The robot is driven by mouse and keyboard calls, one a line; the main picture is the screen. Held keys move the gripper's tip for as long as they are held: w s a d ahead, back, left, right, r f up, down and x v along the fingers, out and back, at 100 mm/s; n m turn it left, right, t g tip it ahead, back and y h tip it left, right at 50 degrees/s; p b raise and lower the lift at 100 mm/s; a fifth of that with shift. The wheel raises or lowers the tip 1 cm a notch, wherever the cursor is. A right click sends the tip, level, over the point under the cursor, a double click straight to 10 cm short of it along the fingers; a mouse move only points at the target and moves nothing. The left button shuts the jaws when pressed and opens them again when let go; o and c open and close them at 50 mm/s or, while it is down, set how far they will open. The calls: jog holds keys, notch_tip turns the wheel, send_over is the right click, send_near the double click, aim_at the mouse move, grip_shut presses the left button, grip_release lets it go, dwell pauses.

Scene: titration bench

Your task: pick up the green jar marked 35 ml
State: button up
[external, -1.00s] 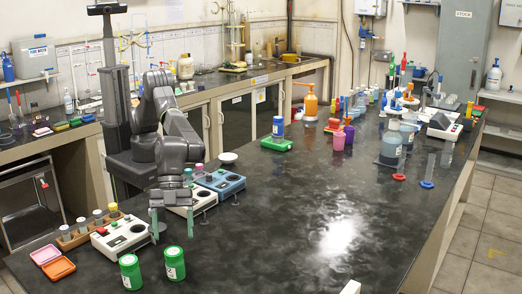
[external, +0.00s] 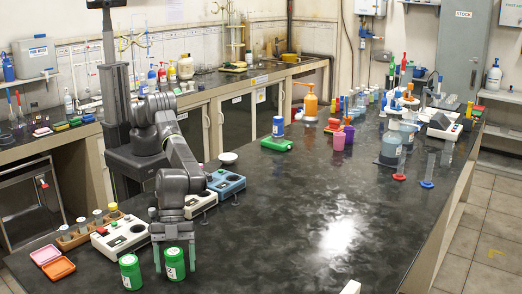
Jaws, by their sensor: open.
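Two green jars with white labels stand upright at the front of the dark bench. One is the left green jar (external: 130,272), the other the right green jar (external: 175,264). The label print is too small to read, so I cannot tell which is marked 35 ml. My gripper (external: 174,262) is open and points down. Its two fingers stand on either side of the right jar, one at its left and one at its right. I cannot tell whether they touch it.
White instrument boxes (external: 120,236) and a wooden rack with vials (external: 88,231) stand at left behind the jars. Pink and orange trays (external: 58,268) lie at the far left. A blue balance (external: 226,184) is farther back.

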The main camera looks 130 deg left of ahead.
jog(key=c, duration=1.1)
jog(key=shift+o, duration=0.2)
